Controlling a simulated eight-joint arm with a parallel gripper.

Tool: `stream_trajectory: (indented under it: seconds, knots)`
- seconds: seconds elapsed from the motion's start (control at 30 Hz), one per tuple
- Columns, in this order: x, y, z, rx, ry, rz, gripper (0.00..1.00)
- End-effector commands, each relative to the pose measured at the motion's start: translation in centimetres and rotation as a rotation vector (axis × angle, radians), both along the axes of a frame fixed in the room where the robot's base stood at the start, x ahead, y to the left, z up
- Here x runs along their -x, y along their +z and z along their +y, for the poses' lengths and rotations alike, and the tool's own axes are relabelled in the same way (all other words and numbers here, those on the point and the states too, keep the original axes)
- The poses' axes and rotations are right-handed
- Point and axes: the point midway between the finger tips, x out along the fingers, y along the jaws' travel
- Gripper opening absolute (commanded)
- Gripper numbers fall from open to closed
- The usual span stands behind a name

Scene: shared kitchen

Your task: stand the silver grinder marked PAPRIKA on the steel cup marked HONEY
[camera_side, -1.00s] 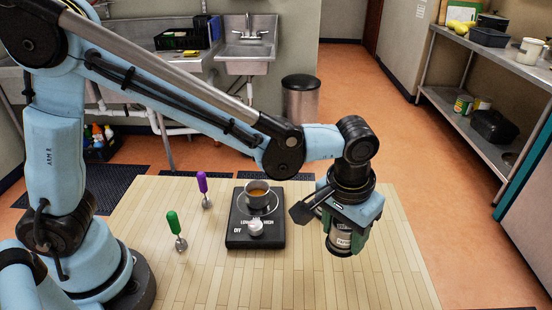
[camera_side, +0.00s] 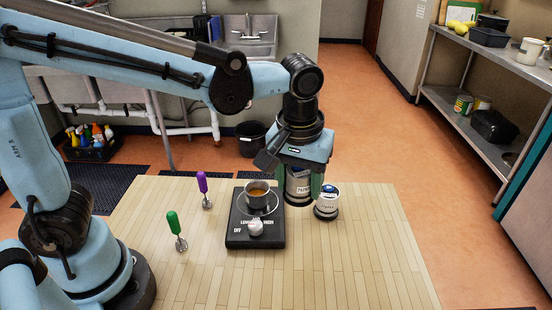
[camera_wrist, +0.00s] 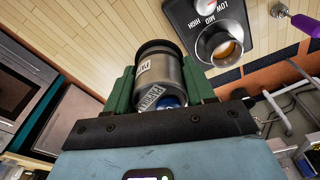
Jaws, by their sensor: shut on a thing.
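My gripper (camera_side: 298,187) is shut on the silver grinder (camera_side: 298,191) and holds it upright, just right of the hot plate. In the wrist view the grinder (camera_wrist: 160,78) sits between the green fingers; its label reads PAPRIKA and its far end is black. I cannot tell how high its base is above the table. A second silver container (camera_side: 327,207) with a white and blue top and dark base stands on the table just right of my gripper; its label is too small to read. A small steel cup (camera_side: 257,199) with brown contents sits on the hot plate; no HONEY mark is legible.
The black hot plate (camera_side: 254,238) has a white knob and stands mid-table. A purple-handled tool (camera_side: 203,186) and a green-handled tool (camera_side: 175,226) stand to its left. The wooden table (camera_side: 370,260) is clear at the front right.

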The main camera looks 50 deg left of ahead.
Motion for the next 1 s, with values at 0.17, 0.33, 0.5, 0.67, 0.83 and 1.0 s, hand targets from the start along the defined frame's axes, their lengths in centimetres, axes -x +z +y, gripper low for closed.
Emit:
stream_trajectory:
  seconds: [0.17, 0.33, 0.5, 0.67, 0.83, 1.0]
  knots:
    - [-0.5, 0.5, 6.6, 0.000, 0.195, 0.000, 0.11]
    - [-0.2, 0.7, 10.6, 0.000, 0.316, 0.000, 0.11]
    - [0.0, 0.8, 12.2, 0.000, 0.368, 0.000, 0.11]
    - [0.0, 0.1, 12.4, 0.000, 0.375, 0.000, 0.11]
    - [0.0, -1.5, 12.4, 0.000, 0.373, 0.000, 0.11]
    - [0.0, -3.2, 12.3, 0.000, 0.372, 0.000, 0.11]
